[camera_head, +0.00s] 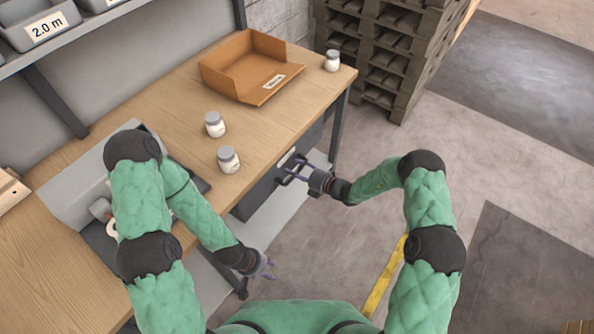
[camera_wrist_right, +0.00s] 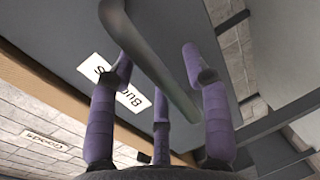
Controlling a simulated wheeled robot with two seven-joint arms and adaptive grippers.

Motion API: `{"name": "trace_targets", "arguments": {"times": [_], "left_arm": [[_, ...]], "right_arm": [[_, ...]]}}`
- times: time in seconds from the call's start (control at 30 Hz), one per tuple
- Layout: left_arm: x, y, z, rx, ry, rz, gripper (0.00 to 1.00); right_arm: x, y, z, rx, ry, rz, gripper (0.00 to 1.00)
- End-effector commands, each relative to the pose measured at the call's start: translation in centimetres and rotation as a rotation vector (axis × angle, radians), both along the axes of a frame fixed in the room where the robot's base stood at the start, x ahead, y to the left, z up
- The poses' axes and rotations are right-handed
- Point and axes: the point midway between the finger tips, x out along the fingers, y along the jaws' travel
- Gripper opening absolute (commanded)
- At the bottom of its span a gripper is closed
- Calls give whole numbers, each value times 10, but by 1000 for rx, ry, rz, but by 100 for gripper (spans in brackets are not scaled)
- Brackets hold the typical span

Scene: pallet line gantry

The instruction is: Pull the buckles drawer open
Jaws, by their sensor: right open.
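The buckles drawer (camera_head: 262,191) is a dark grey front under the near edge of the wooden bench; it looks closed. In the right wrist view its front (camera_wrist_right: 185,25) carries a white label (camera_wrist_right: 133,97), partly hidden by a finger, reading "Bu…". A grey bar handle (camera_wrist_right: 158,65) runs between the spread purple fingers. My right gripper (camera_head: 293,173) is open at the drawer front, its fingers on either side of the handle; I cannot tell whether they touch it. My left gripper (camera_head: 268,268) hangs low in front of the bench, away from the drawer, too small to read.
On the bench (camera_head: 180,100) stand an orange-brown open box (camera_head: 232,72) and several white jars, two (camera_head: 215,125) (camera_head: 229,160) near the drawer's edge. Pallets (camera_head: 385,50) are stacked beyond the bench. The floor (camera_head: 330,235) in front of the drawer is clear.

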Motion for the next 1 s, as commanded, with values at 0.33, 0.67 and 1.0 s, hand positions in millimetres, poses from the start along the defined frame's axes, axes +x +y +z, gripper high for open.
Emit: {"name": "trace_targets", "arguments": {"times": [0.33, 0.67, 1.0], "left_arm": [[0, 0, 0, 0, 0, 0, 40], [0, 0, 7, 0, 0, 0, 40], [0, 0, 31, 0, 0, 0, 40]], "right_arm": [[0, 0, 0, 0, 0, 0, 0], [-9, -15, 1, -1, 1, -3, 0], [-54, -78, 2, -1, 6, -8, 0]]}}
